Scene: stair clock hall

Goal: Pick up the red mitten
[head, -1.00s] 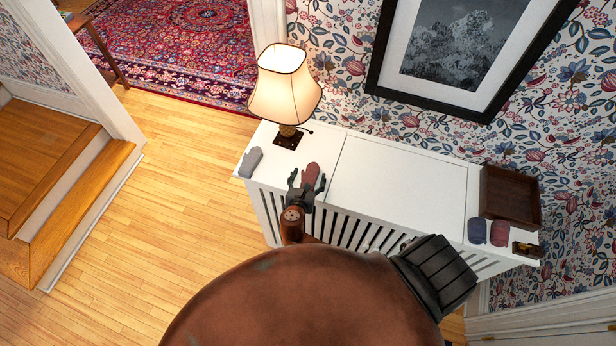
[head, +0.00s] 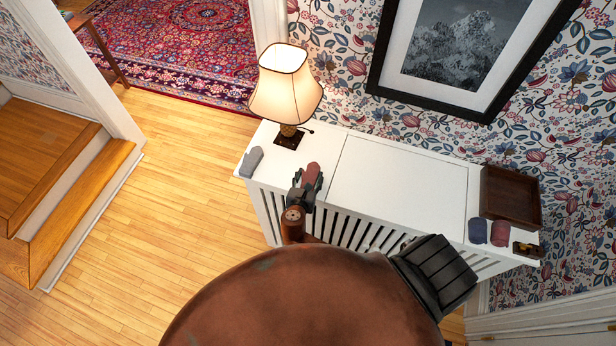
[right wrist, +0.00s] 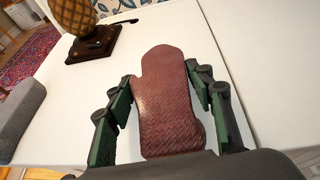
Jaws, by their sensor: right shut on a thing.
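A red mitten (head: 311,172) lies on the left part of the white radiator cover, near its front edge. It fills the middle of the right wrist view (right wrist: 165,100), with its thumb at the left. My right gripper (head: 307,184) is shut on the red mitten, with one finger against each side. The fingers also show in the right wrist view (right wrist: 165,105). The mitten appears to be at the cover's surface; I cannot tell whether it is lifted. A second reddish mitten (head: 501,232) lies at the cover's right end. My left gripper is not in view.
The white radiator cover (head: 400,190) has a bare middle. A lit lamp (head: 286,90) stands behind the held mitten, and a grey mitten (head: 251,162) lies at left. At right are a dark blue mitten (head: 478,231), a brown tray (head: 511,195) and a small brass-and-dark object (head: 528,250).

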